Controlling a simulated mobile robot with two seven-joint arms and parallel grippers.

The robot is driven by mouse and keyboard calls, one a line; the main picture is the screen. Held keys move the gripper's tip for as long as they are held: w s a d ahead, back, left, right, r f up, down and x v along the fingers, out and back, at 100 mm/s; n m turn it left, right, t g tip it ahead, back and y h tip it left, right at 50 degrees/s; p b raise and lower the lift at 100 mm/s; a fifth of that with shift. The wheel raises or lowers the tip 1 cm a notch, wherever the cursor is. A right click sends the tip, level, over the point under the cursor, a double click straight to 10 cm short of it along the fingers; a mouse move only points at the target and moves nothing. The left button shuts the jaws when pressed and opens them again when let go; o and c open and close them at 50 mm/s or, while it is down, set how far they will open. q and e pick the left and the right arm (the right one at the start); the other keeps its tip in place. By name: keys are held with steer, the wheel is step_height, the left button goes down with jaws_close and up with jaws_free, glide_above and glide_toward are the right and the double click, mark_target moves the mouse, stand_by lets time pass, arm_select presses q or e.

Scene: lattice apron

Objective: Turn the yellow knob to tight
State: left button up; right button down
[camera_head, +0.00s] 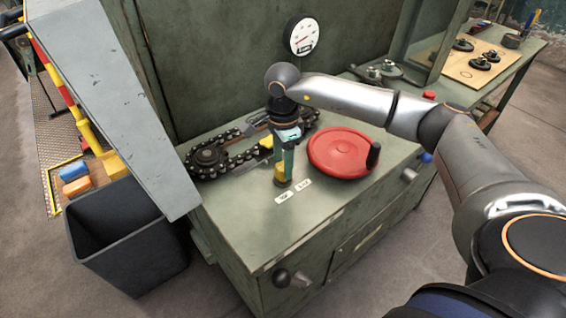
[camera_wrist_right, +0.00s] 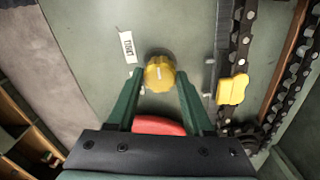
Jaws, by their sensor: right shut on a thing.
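The yellow knob (camera_head: 280,174) stands on the green bench top, near its front left. My right gripper (camera_head: 284,160) points down over it, its green fingers shut on the knob's sides. In the right wrist view the knob (camera_wrist_right: 160,74) sits between the tips of my right gripper (camera_wrist_right: 159,82), with a short pale mark on its top. A white label (camera_wrist_right: 127,46) lies up and left of it there; its lettering is too small to read surely. Two small white labels, one left (camera_head: 284,197) and one right (camera_head: 304,185), lie in front of the knob in the head view. My left gripper is out of view.
A red handwheel (camera_head: 336,152) with a black handle sits right of the knob. A black chain (camera_head: 208,158) curls behind and left of it. A gauge (camera_head: 303,37) is on the back panel. A dark bin (camera_head: 127,240) stands on the floor at the left.

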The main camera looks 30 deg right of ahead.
stand_by(0.6)
steer(key=shift+c, duration=1.5)
jaws_free()
step_height(320, 180, up, 13)
steer(key=shift+f, duration=0.2)
